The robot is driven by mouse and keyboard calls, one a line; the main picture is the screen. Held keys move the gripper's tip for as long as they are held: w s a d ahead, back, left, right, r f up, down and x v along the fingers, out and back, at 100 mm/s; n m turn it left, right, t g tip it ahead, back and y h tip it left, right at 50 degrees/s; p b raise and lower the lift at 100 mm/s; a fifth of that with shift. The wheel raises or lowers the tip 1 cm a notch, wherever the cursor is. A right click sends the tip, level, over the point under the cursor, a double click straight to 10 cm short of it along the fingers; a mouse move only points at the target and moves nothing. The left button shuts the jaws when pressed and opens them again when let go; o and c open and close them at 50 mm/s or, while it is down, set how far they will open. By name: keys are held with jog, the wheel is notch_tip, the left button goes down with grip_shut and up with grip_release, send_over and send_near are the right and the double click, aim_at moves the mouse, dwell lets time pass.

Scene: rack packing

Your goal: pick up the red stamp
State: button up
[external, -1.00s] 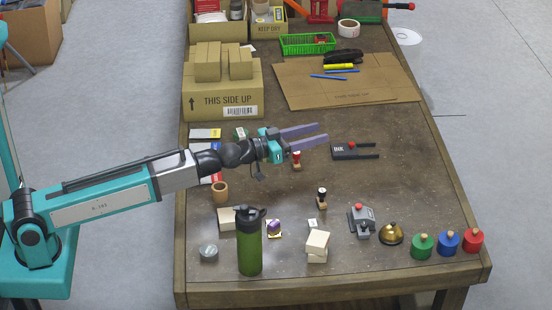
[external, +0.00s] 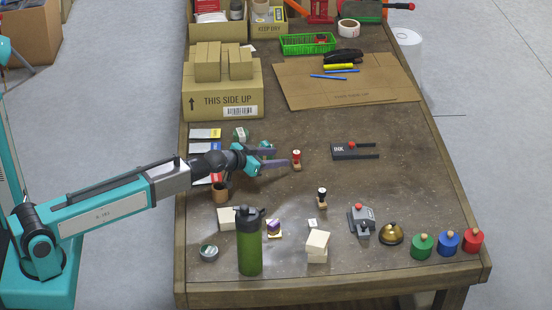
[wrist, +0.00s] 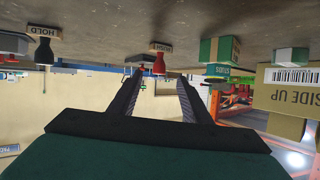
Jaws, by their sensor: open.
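The red stamp (external: 296,161) stands upright on the table, with a red handle and a wooden base. It also shows upside down in the wrist view (wrist: 159,62), between and beyond my fingertips. My gripper (external: 281,159) is open and empty, low over the table just left of the stamp, its fingers pointing toward it. In the wrist view my gripper (wrist: 160,77) has its two fingers spread on either side of the stamp. I cannot tell whether a fingertip reaches beside the stamp.
A black-handled stamp (external: 322,198) stands nearer the front. Table between the stamps is clear.

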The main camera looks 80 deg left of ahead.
aim_at(294, 156)
jog(key=shift+w, duration=0.15)
jog(key=shift+p+x, duration=0.65)
jog(key=shift+x, duration=3.55)
jog(key=shift+a, duration=0.15)
jog(key=shift+p+x, duration=0.5)
jog(key=shift+x, duration=2.05)
jog(key=shift+r, duration=0.1)
grip_shut()
